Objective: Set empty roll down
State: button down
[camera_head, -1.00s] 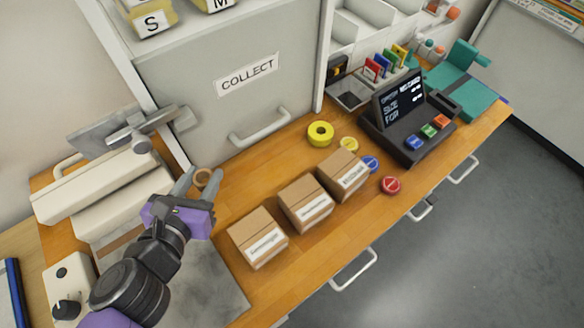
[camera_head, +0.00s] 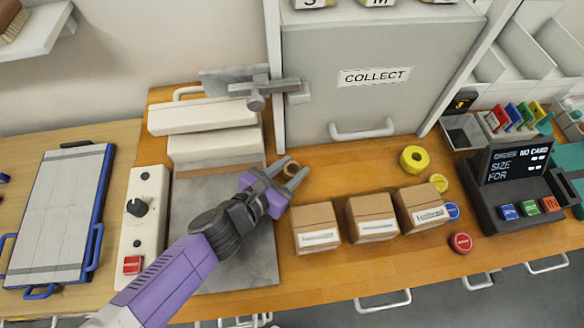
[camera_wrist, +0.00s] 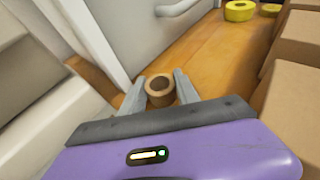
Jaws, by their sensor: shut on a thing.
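The empty roll (camera_head: 291,169) is a small brown cardboard ring between the fingertips of my gripper (camera_head: 292,172). In the wrist view the roll (camera_wrist: 160,90) stands with its hole facing up, and the two grey fingers (camera_wrist: 160,92) close on it from both sides. My gripper is over the wooden counter (camera_head: 325,165), left of the boxes and in front of the grey COLLECT door (camera_head: 375,100). I cannot tell whether the roll touches the counter.
Several cardboard boxes (camera_head: 316,226) stand to the right of my gripper. A yellow roll (camera_head: 413,159) lies farther right. Bare counter lies between the door and the boxes.

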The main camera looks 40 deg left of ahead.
jog(key=shift+f, duration=0.45)
jog(key=shift+f, duration=0.1)
jog(key=c, duration=0.9)
grip_release()
jog(key=shift+r, duration=0.2)
jog(key=b+v, duration=0.2)
jog(key=v, duration=1)
